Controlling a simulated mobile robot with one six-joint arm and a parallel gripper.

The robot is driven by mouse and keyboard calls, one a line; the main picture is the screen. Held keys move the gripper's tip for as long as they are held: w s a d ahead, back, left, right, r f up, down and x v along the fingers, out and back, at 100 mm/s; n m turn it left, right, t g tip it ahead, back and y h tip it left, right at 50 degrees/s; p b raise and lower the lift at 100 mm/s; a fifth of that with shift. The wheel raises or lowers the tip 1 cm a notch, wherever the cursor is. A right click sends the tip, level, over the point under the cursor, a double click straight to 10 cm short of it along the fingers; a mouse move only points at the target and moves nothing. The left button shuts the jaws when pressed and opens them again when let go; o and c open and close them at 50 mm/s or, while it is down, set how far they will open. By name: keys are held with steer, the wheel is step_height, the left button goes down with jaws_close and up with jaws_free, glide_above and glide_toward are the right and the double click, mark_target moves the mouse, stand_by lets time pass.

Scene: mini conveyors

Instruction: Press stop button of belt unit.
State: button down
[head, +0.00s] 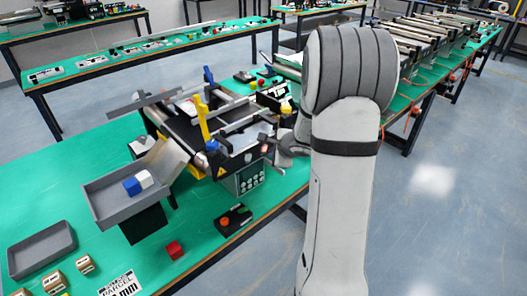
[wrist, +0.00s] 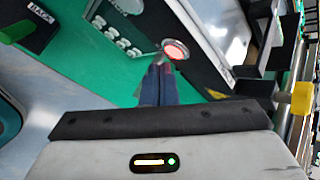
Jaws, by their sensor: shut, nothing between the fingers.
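The belt unit (head: 190,130) stands on the green table, with a control panel (head: 250,178) on its near side. In the wrist view, a round button glowing red (wrist: 175,49) with a pale ring sits on the unit. My gripper (wrist: 160,66) is shut and empty, its fingertips just below and left of this button. Whether they touch it I cannot tell. In the head view my arm partly hides my gripper (head: 277,153), which is at the unit's right side.
A grey tray (head: 105,205) holds a blue cube (head: 132,186) and a white cube (head: 146,178). A black box with an orange button (head: 233,220) and a red cube (head: 175,249) lie nearer the front. Another grey tray (head: 42,250) is at left. Open floor lies right.

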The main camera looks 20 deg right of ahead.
steer(key=s, duration=0.1)
steer(key=s+d+b, duration=0.1)
steer(key=s, duration=0.2)
steer(key=shift+s+d+b, duration=0.35)
steer(key=shift+s, duration=0.05)
stand_by(0.9)
steer(key=s+a+r+n+g+y, duration=0.2)
steer(key=s+a+r+n, duration=0.35)
steer(key=a, duration=0.35)
steer(key=s+a+r+n+g+y, duration=0.1)
steer(key=s+a+r+n, duration=0.3)
steer(key=a+n, duration=0.35)
steer(key=s+r+n+g+h, duration=0.2)
steer(key=s+n+h, duration=0.2)
steer(key=s+n, duration=0.5)
steer(key=s, duration=0.6)
steer(key=shift+a+g, duration=0.25)
steer(key=shift+g, duration=0.15)
